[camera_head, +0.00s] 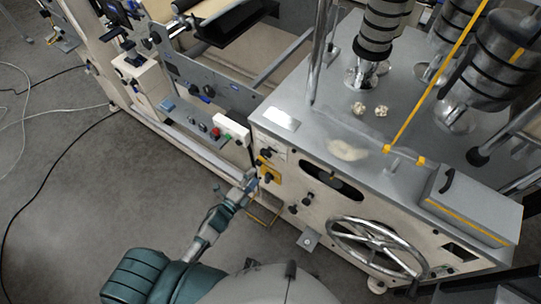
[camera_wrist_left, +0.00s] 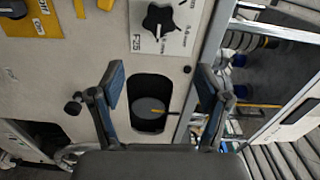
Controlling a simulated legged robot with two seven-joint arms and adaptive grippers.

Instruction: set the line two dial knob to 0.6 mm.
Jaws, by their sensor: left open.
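A black dial knob (camera_wrist_left: 158,20) with a pointed grip sits on a white plate with printed marks at the top of the left wrist view. The small print is too unclear to read surely. A second black knob (camera_wrist_left: 14,8) sits on a yellow plate at the top left corner. In the head view a dark knob on a white plate (camera_head: 266,152) and a yellow plate with a knob (camera_head: 267,177) are on the machine's front corner. I cannot tell which is line two's. My left gripper (camera_wrist_left: 161,78) is open and empty, its fingers apart below the white-plate dial. It also shows in the head view (camera_head: 250,183), close to the yellow plate.
A cream machine front carries a large handwheel (camera_head: 375,248) and dark knobs. A dark oval opening (camera_wrist_left: 150,120) lies between my fingers' lines in the wrist view. A red button (camera_head: 216,133) is on a ledge to the left. Bare floor and cables lie farther left.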

